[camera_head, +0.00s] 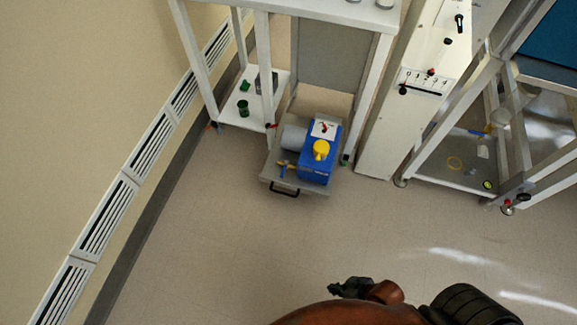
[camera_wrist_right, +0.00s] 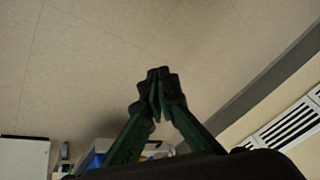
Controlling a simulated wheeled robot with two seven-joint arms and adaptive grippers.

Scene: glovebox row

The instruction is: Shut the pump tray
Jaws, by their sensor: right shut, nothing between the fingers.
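The pump tray (camera_head: 265,180) is a grey pull-out tray low under a white table, and it sticks out over the floor. A blue pump (camera_head: 318,165) with a yellow cap and a grey motor stands on it. A black handle (camera_head: 284,190) is on the tray's front edge. My right gripper (camera_head: 340,286) is over the open floor in front of the tray, well apart from it. In the right wrist view the gripper's fingers (camera_wrist_right: 158,85) are together and empty; part of the blue pump (camera_wrist_right: 92,158) shows behind them. My left gripper is not in view.
A white control panel cabinet (camera_head: 415,90) stands right of the tray, then a metal frame cart (camera_head: 450,178) on casters. A wall with vents (camera_head: 107,217) runs along the left. The floor in front is clear.

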